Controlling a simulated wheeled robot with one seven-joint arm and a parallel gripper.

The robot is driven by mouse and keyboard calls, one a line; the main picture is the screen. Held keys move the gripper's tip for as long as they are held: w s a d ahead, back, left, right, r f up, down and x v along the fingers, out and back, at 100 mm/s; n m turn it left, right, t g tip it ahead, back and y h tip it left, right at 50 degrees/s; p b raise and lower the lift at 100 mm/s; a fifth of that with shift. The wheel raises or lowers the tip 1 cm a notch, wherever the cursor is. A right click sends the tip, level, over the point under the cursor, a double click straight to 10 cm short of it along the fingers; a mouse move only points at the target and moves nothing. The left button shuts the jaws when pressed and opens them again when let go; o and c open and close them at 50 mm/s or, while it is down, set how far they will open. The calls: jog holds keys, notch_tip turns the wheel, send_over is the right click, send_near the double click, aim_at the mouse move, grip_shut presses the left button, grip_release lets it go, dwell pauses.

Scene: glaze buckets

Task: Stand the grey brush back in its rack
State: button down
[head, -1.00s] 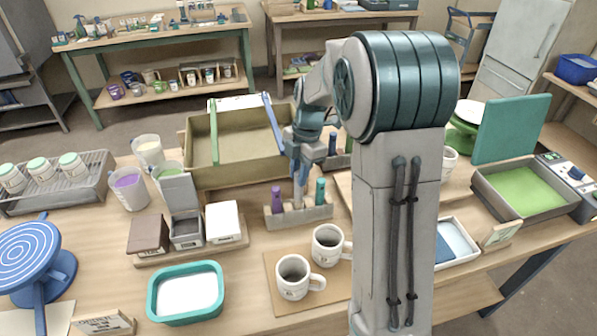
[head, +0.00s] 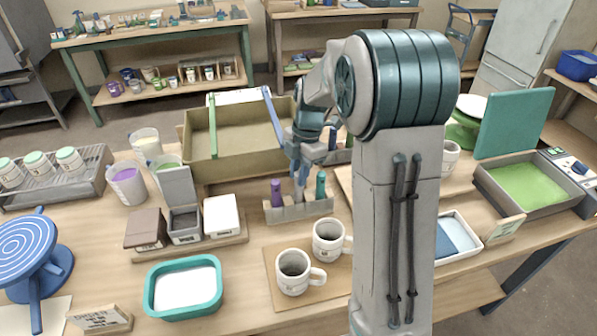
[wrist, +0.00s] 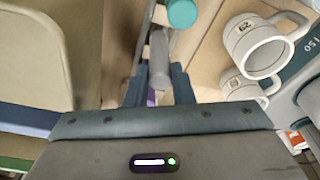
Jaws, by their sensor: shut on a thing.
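The grey brush (head: 299,192) is upright between my gripper's fingers, and it also shows in the wrist view (wrist: 158,62). My gripper (head: 299,172) is shut on it, above the brush rack (head: 290,213). The brush's lower end is at the middle of the rack, between a purple brush (head: 276,190) and a teal brush (head: 320,185) that stand in it. The teal brush's end also shows in the wrist view (wrist: 183,12). I cannot tell how deep the grey brush sits in the rack.
Two white mugs (head: 293,272) (head: 328,240) stand on a board in front of the rack. A large olive basin (head: 200,160) stands behind it. Lidded boxes (head: 221,215) stand to its left. My arm hides the area right of the rack.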

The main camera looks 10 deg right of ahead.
jog(key=shift+f+b, duration=0.65)
jog(key=shift+f, duration=0.05)
dwell(0.8)
jog(key=c, duration=0.8)
grip_release()
jog(key=shift+o, duration=0.2)
jog(key=shift+r+p, duration=2.4)
jog(key=shift+r, duration=1.15)
